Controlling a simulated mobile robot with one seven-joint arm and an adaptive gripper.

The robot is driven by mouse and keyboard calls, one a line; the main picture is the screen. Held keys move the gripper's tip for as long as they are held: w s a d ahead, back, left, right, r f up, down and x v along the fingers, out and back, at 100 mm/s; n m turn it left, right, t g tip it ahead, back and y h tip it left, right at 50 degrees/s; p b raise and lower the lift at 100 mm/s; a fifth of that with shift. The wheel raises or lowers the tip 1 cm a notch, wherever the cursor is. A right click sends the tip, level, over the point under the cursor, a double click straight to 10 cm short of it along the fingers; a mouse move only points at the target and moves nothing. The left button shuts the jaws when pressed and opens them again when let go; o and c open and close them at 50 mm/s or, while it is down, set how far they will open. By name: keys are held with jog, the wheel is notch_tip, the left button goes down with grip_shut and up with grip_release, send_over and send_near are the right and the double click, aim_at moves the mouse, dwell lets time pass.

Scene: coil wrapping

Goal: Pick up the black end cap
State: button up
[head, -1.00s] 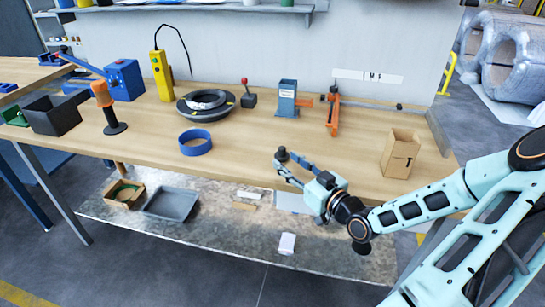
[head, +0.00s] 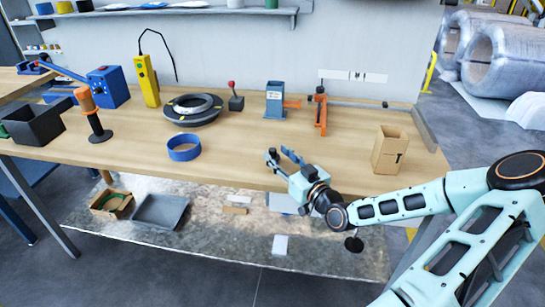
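I cannot pick out the black end cap for certain. A small black round piece (head: 84,5) sits on the upper wall shelf at the top left, cut by the frame's edge, and I cannot tell whether it is a cap or a roll. My gripper (head: 281,155) is over the front part of the workbench, right of the blue ring (head: 184,148). Its two fingers are spread apart, with no object visible between them.
The workbench (head: 235,140) carries a black ring coil (head: 194,108), an orange-handled tool (head: 95,118), a dark bin (head: 35,122) and a cardboard box (head: 390,150). Below, a low shelf holds a grey tray (head: 160,211) and a small white box (head: 280,245). Bare bench surrounds the blue ring.

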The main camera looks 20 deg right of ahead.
aim_at(272, 149)
jog(key=w, duration=0.3)
jog(key=shift+w+a, duration=0.1)
jog(key=shift+a, duration=0.25)
jog(key=shift+c, duration=0.2)
jog(key=c, duration=0.9)
jog(key=shift+r, duration=0.7)
jog(key=s+r+p, duration=0.2)
jog(key=s+r, duration=0.2)
jog(key=s+r+p, duration=0.2)
jog(key=s+r, duration=0.1)
jog(key=s, duration=0.2)
jog(key=s+r+p, duration=0.2)
jog(key=s+r, duration=0.2)
jog(key=s, duration=0.1)
jog(key=shift+d+r, duration=0.15)
jog(key=shift+r, duration=0.2)
